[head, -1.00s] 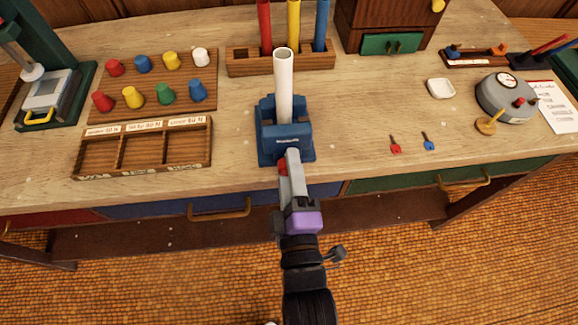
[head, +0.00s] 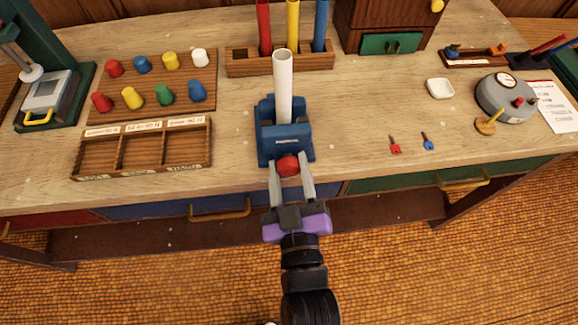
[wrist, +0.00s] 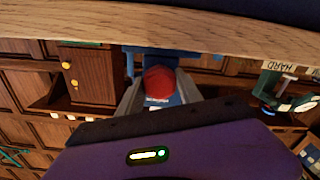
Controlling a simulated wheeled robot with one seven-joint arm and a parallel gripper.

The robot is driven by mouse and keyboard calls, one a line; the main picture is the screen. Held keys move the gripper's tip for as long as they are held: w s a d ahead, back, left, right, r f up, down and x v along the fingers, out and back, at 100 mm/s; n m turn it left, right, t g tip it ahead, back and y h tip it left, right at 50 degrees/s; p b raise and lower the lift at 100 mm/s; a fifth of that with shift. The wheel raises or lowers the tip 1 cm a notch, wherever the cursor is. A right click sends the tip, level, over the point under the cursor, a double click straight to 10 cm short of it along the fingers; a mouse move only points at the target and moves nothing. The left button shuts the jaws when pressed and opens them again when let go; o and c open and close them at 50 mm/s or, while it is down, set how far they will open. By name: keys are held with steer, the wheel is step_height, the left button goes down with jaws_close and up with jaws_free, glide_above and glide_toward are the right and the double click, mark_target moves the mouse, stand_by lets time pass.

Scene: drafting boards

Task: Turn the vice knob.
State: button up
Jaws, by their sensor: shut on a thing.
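The blue vice (head: 284,134) stands near the front edge of the bench with a white tube (head: 283,85) upright in it. Its red knob (head: 288,165) faces the front edge. My gripper (head: 290,168) is shut on the knob, one finger on its left and one on its right. In the wrist view the red knob (wrist: 159,80) sits between the fingers, with part of the blue vice (wrist: 158,99) showing behind it.
A wooden tray with compartments (head: 143,165) lies left of the vice. A board of coloured pegs (head: 150,101) is behind it. A red key (head: 395,145) and a blue key (head: 428,142) lie to the right. Drawer handles (head: 219,212) project below the bench edge.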

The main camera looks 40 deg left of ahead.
steer(key=m, duration=0.4)
steer(key=shift+d+f+m, duration=0.1)
steer(key=shift+m, duration=0.2)
steer(key=m, duration=0.3)
steer(key=shift+m+p, duration=0.35)
steer(key=shift+m, duration=0.05)
steer(key=m, duration=0.4)
steer(key=shift+p, duration=0.35)
steer(key=m, duration=0.4)
steer(key=shift+f+p, duration=0.1)
steer(key=shift+p, duration=0.25)
steer(key=m+p, duration=0.1)
steer(key=m, duration=0.5)
steer(key=m+p, duration=0.1)
steer(key=m, duration=0.5)
steer(key=shift+m, duration=0.4)
steer(key=shift+f+p, duration=0.1)
steer(key=shift+p, duration=0.2)
